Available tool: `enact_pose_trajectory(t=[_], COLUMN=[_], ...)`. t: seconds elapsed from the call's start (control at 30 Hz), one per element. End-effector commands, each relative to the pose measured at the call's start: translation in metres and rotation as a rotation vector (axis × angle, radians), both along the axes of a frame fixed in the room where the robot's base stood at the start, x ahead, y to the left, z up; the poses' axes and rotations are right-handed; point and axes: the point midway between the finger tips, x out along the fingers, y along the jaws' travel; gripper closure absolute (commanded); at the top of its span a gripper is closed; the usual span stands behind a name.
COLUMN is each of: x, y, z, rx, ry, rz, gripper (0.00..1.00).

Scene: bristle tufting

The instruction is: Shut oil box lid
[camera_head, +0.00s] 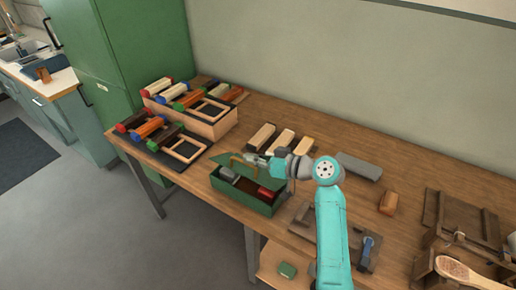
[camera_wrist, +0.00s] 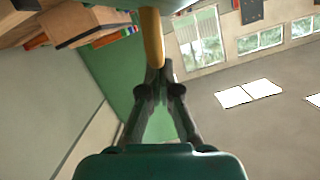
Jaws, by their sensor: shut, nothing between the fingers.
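The green oil box (camera_head: 263,207) stands on the workbench near its front edge. Its lid (camera_head: 225,160) is raised at the back, and the inside shows grey and red items. My gripper (camera_head: 250,160) is at the lid, above the back part of the box. In the wrist view my gripper (camera_wrist: 153,72) has its fingers together with nothing between them. A tan rod-like piece (camera_wrist: 152,38) is at the fingertips; I cannot tell whether they touch it. The contact between gripper and lid is hidden in the head view.
Wooden racks with coloured blocks (camera_head: 190,118) stand left of the box. Several brushes (camera_head: 280,142) lie behind it. A grey block (camera_head: 358,166), a brown block (camera_head: 388,203) and a wooden fixture (camera_head: 455,225) are to the right. The green cabinet (camera_head: 125,60) is behind left.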

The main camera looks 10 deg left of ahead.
Motion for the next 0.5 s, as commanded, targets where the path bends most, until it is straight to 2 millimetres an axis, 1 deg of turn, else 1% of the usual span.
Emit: enact_pose_trajectory(t=[0.03,0.2,0.5], x=[-0.007,-0.021,-0.037], y=[0.003,0.008,0.014], z=[-0.005,-0.019,-0.04], rx=[-0.015,-0.068,-0.138], ry=[-0.04,-0.183,-0.378], rz=[0.002,0.002,0.001], gripper=[1.0,1.0,1.0])
